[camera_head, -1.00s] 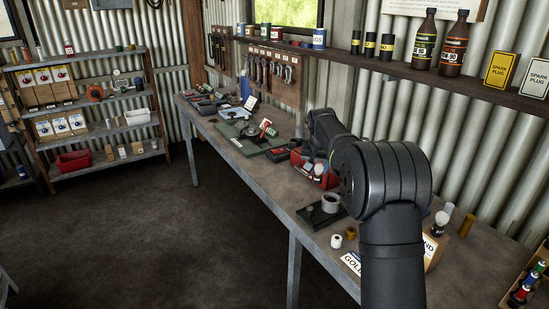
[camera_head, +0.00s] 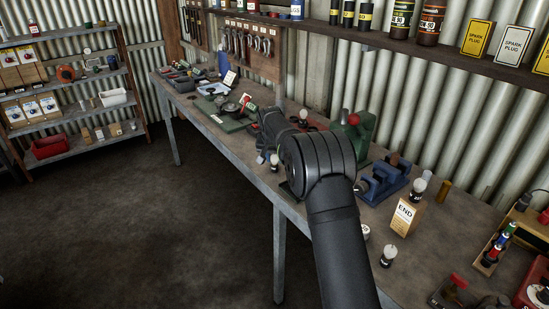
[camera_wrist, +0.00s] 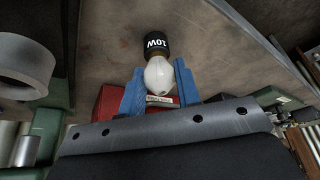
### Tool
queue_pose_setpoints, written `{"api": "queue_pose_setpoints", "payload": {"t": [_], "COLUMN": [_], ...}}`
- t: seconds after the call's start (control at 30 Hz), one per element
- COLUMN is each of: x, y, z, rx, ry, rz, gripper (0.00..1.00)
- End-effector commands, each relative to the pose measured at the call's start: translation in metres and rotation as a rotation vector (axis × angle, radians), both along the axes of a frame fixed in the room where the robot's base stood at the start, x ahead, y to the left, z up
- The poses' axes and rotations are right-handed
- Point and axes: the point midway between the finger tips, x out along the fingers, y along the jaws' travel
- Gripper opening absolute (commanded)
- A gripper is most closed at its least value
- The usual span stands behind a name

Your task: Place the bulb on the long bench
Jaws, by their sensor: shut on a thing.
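A bulb (camera_wrist: 159,76), with a white globe and a black base marked 10W, is in the wrist view. The blue fingers of my gripper (camera_wrist: 159,92) are shut on its white globe from both sides. The base points away from the gripper, towards the top of the picture. The long bench (camera_head: 430,240) runs along the corrugated wall, and its bare surface also shows behind the bulb in the wrist view (camera_wrist: 220,30). I cannot tell whether the base touches the bench. In the head view my arm hides most of the gripper.
A green device (camera_head: 352,135) is behind. A red box (camera_wrist: 115,102) lies beside the gripper. Bench around the END box is partly clear.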

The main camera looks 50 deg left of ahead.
Motion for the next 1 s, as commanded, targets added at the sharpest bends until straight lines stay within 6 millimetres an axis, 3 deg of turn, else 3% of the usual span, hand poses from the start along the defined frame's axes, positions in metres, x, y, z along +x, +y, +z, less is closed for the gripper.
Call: {"api": "queue_pose_setpoints", "payload": {"t": [0.23,0.27,0.37,0.73,1.0], "x": [0.0,0.0,0.0,-0.001,-0.014], "y": [0.0,0.0,0.0,-0.001,-0.014], "z": [-0.003,-0.003,-0.003,0.004,0.05], "rx": [0.0,0.0,0.0,0.0,0.002], "ry": [0.0,0.0,0.0,0.0,-0.001], "rz": [0.0,0.0,0.0,0.001,0.001], "gripper": [0.07,0.34,0.52,0.52,0.52]}}
